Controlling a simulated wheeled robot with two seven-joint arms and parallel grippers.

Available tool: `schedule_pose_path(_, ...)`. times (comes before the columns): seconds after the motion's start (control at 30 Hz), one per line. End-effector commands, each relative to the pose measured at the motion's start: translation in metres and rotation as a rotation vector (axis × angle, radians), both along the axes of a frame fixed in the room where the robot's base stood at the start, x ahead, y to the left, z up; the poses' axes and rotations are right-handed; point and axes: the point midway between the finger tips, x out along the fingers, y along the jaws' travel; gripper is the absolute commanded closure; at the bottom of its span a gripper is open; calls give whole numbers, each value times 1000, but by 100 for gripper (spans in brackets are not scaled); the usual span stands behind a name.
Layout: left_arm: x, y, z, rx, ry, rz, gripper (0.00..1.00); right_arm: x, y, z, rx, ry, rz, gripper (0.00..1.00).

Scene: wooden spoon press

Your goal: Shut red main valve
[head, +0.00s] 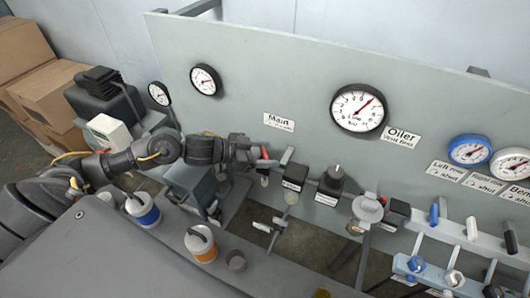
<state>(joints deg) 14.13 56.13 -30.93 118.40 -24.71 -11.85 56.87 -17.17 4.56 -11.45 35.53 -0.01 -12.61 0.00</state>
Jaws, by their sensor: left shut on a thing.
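The red main valve handle (264,153) is on the pipe line below the white "Main" label (279,122). Only a small red part of it shows; the rest is hidden by my gripper. My left gripper (254,156) reaches in from the left and is shut on the red handle. The handle's exact angle is hard to tell at this size. My right gripper is not in view.
A grey panel (262,60) with several gauges stands behind the valve. A black-topped unit (331,181) and blue and white levers (434,213) are to the right. Cans with blue (143,211) and orange (202,244) bands stand in front. Cardboard boxes (48,98) are at the far left.

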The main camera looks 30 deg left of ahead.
Motion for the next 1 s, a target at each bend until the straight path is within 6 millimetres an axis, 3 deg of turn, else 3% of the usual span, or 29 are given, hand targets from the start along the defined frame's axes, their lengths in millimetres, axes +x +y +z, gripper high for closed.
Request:
schedule_pose_path(0.37, 2, 1, 0, -1, -2, -271, 61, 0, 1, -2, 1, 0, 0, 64)
schedule_pose_path(1.0, 1, 0, -1, -1, -3, -697, 61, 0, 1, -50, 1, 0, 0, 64)
